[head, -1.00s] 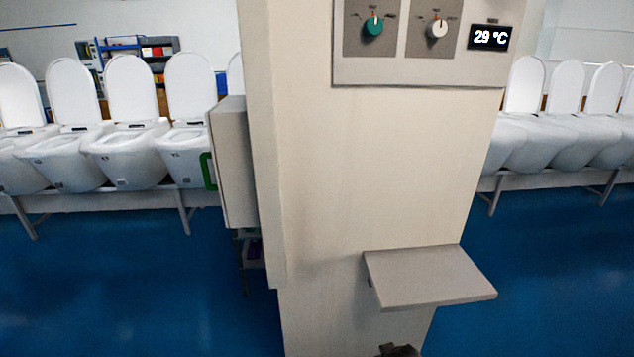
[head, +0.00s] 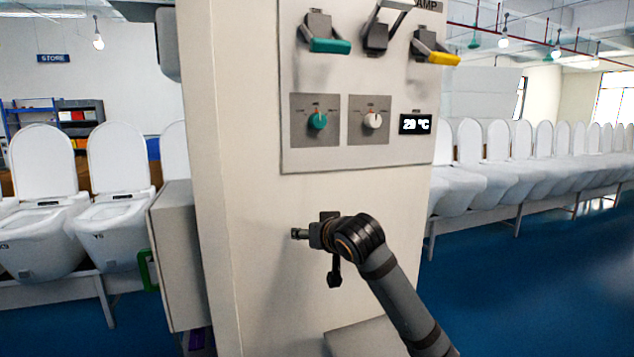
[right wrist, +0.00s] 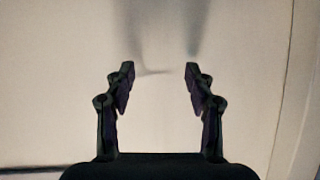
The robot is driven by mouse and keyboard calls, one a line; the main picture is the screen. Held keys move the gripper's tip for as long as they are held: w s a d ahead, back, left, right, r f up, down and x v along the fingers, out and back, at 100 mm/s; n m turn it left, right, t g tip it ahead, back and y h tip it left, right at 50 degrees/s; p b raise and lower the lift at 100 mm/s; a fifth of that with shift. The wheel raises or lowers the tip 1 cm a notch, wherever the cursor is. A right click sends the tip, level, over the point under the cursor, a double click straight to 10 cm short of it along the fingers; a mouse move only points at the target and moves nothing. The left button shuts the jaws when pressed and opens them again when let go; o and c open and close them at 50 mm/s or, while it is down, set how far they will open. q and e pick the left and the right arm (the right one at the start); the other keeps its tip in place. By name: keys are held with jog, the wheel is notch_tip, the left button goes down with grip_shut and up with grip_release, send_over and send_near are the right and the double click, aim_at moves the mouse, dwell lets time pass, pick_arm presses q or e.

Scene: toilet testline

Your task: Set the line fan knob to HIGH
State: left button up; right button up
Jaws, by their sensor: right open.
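Two rotary knobs sit on the column's control panel in the head view: a teal knob (head: 317,121) on the left and a white knob (head: 373,120) on the right. Each has a grey plate, and its pointer stands roughly upright. The small labels are too blurred to read, so I cannot tell which is the line fan knob. My right gripper (head: 300,234) is below the panel, in front of the bare column face, apart from both knobs. In the right wrist view its two fingers (right wrist: 160,75) are spread, with nothing between them. My left gripper is out of view.
A display (head: 416,124) reads about 29 °C. A small shelf (head: 362,338) juts out below my right arm. A grey box (head: 178,255) is on the column's left side.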

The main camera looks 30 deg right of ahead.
jog(key=s+r+m+t+h+p, duration=0.1)
jog(key=s+r+t, duration=0.35)
jog(key=r, duration=1.45)
send_near(320, 121)
jog(key=shift+m+h, duration=0.3)
jog(key=shift+m, duration=0.1)
jog(key=w+p, duration=0.4)
jog(key=w, duration=0.1)
jog(key=w+d+p, duration=0.1)
jog(key=w+p, duration=0.1)
jog(key=shift+w+r+p, duration=0.35)
jog(key=shift+p, duration=0.05)
jog(key=shift+w+d+f, duration=0.2)
jog(key=shift+w+f, duration=0.05)
jog(key=shift+w, duration=0.25)
jog(key=shift+s, duration=0.1)
jog(key=c, duration=0.4)
grip_shut()
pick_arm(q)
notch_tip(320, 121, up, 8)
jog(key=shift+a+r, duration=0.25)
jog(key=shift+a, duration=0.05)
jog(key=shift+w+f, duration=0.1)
